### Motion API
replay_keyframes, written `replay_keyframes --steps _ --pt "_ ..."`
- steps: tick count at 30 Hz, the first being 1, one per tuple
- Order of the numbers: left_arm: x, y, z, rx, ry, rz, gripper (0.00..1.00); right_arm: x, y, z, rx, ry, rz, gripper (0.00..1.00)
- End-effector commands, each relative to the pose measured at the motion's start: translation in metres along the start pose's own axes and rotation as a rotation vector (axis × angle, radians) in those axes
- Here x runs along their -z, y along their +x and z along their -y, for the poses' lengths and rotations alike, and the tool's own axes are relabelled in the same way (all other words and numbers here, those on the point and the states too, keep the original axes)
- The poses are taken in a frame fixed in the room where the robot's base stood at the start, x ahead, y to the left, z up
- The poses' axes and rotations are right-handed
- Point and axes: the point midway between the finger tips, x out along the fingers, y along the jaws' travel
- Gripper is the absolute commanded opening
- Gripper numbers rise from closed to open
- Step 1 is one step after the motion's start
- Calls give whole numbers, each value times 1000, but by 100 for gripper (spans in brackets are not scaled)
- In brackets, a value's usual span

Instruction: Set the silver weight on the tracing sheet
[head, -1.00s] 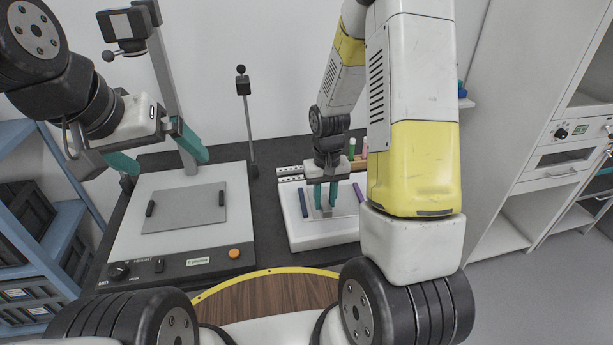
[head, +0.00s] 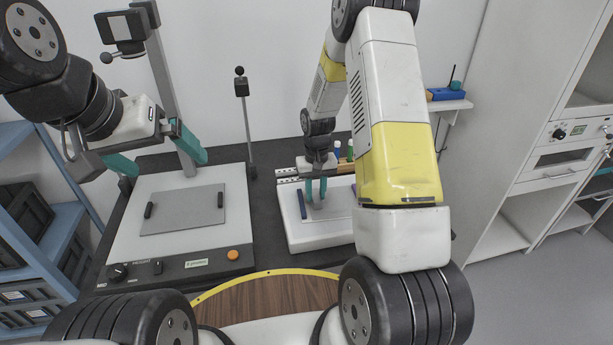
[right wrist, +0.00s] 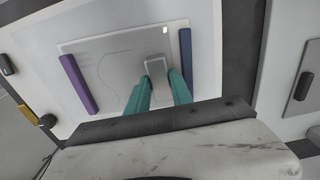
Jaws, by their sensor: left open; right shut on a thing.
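The silver weight (right wrist: 157,70) is a small grey block between the teal fingertips of my right gripper (right wrist: 160,88), which is shut on it. The tracing sheet (right wrist: 108,62) is a pale sheet with a faint outline, lying on a white board. The weight is over the sheet's right part in the right wrist view; I cannot tell whether it touches the sheet. In the head view my right gripper (head: 316,190) is low over the sheet (head: 340,205). My left gripper (head: 168,163) is open and empty above the grey-plated device at the left.
A purple bar (right wrist: 78,84) and a dark blue bar (right wrist: 186,56) flank the sheet on the white board (head: 320,238). The device (head: 125,240) with a grey plate stands to the left. A thin black stand (head: 246,125) rises between them. Small bottles stand behind the board.

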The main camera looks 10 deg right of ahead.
Motion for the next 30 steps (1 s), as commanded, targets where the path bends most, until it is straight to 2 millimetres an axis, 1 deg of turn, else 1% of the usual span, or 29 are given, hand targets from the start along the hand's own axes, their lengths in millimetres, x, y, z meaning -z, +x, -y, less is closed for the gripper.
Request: replay_keyframes --steps 5,6,8,9,16,20,23,30 --pt "0 0 0 0 0 0 100 0 3 0 0 0 1 0" --pt "0 0 0 0 0 0 100 0 3 0 0 0 1 35" --pt "0 0 0 0 0 0 100 0 3 0 0 0 1 47" --pt "0 0 0 0 0 0 100 0 3 0 0 0 1 49" --pt "0 0 0 0 0 0 100 0 2 0 0 0 0 49" --pt "0 0 0 0 0 0 100 0 -7 0 0 0 -2 49" --pt "0 0 0 0 0 0 100 1 -24 0 0 0 -4 49" --pt "0 0 0 0 0 0 100 1 -76 0 1 0 -4 49"
